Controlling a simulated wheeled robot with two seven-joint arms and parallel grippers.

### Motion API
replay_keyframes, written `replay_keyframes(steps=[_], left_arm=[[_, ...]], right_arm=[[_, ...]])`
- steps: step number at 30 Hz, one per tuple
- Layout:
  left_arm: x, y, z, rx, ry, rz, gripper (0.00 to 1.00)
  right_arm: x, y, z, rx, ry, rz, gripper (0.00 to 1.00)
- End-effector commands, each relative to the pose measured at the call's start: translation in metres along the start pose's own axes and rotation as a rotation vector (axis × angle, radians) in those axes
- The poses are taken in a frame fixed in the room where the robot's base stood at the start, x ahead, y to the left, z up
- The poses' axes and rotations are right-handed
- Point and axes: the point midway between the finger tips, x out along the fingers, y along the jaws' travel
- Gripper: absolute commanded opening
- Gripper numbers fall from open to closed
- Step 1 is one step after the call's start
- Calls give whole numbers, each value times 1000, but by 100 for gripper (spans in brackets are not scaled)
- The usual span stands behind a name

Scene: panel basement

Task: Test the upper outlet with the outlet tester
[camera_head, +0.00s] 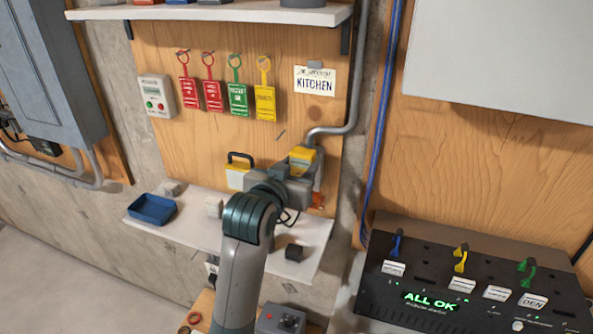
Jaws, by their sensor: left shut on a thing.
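My left gripper (300,170) is in front of the plywood wall, at the end of the conduit, and is shut on a yellow block that looks like the outlet tester (303,154). The gripper and wrist cover most of the grey box (319,177) on the wall there. The upper outlet cannot be made out, and I cannot tell whether the tester touches it. My right gripper is not in view.
Below is a white shelf (185,232) with a blue tray (152,209) and small blocks. Red, green and yellow tags (238,99) hang above, beside a KITCHEN card (315,80). A black panel (470,290) reading "ALL OK" stands at right. A grey conduit (357,80) runs down the wall.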

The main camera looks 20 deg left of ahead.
Motion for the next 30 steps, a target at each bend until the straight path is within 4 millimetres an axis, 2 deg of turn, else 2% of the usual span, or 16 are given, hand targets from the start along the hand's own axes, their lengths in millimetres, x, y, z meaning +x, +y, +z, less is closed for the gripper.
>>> replay_keyframes(steps=[30], left_arm=[[6,0,-2,0,1,0,16]], right_arm=[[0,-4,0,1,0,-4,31]])
